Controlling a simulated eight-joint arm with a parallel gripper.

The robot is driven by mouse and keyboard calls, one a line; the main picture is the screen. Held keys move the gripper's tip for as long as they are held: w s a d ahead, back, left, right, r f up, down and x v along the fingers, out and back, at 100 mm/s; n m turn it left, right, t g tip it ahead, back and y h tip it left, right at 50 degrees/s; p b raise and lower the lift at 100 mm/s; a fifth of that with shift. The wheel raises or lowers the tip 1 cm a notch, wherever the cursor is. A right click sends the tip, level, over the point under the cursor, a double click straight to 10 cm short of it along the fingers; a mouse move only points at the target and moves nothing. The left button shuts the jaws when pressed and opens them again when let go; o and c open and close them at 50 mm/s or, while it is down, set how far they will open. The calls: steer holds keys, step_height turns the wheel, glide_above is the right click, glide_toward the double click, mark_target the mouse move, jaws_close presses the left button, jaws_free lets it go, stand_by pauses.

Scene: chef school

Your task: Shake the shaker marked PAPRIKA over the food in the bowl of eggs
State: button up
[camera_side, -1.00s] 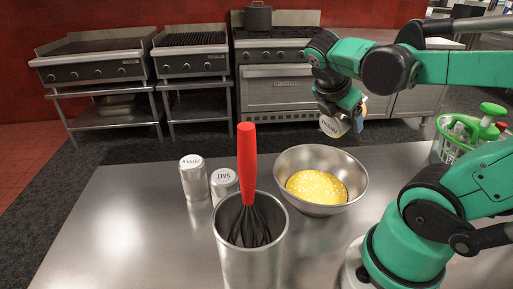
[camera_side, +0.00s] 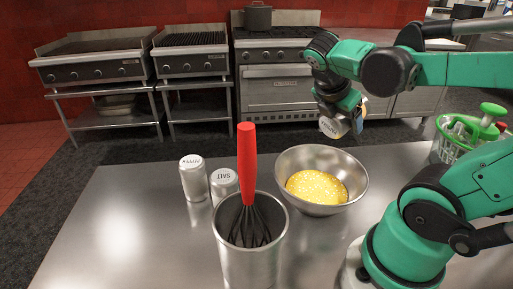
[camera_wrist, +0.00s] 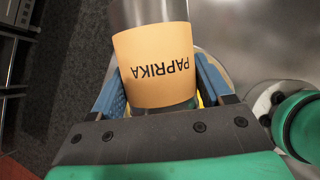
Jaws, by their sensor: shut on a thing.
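The PAPRIKA shaker (camera_wrist: 153,55) has an orange-tan label and fills the middle of the wrist view. My gripper (camera_wrist: 160,98) is shut on it, with a blue finger on each side. In the side view my gripper (camera_side: 344,120) holds the shaker (camera_side: 331,127) above and slightly right of the bowl's far rim. The shaker is tilted there, with its lettered end showing. The steel bowl (camera_side: 290,160) stands on the counter with yellow egg food (camera_side: 317,187) in it. The wrist view shows little of the bowl behind the shaker.
The PEPPER shaker (camera_side: 194,180) and SALT shaker (camera_side: 224,186) stand left of the bowl. A steel canister (camera_side: 250,262) with a red-handled whisk (camera_side: 247,165) stands in front. The counter's left part (camera_side: 120,230) is clear.

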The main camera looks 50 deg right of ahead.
steer(key=shift+f, duration=1.45)
steer(key=w+a+r+m+g, duration=0.1)
steer(key=w+a+r+m, duration=0.1)
steer(key=w+a, duration=0.5)
steer(key=w+a+r+m+g, duration=0.1)
steer(key=w+a+r, duration=0.3)
steer(key=w+a, duration=0.4)
steer(key=w, duration=0.3)
steer(key=shift+w+r+m+y, duration=0.25)
steer(key=shift+w+m+y, duration=0.15)
steer(key=shift+d+f, duration=0.1)
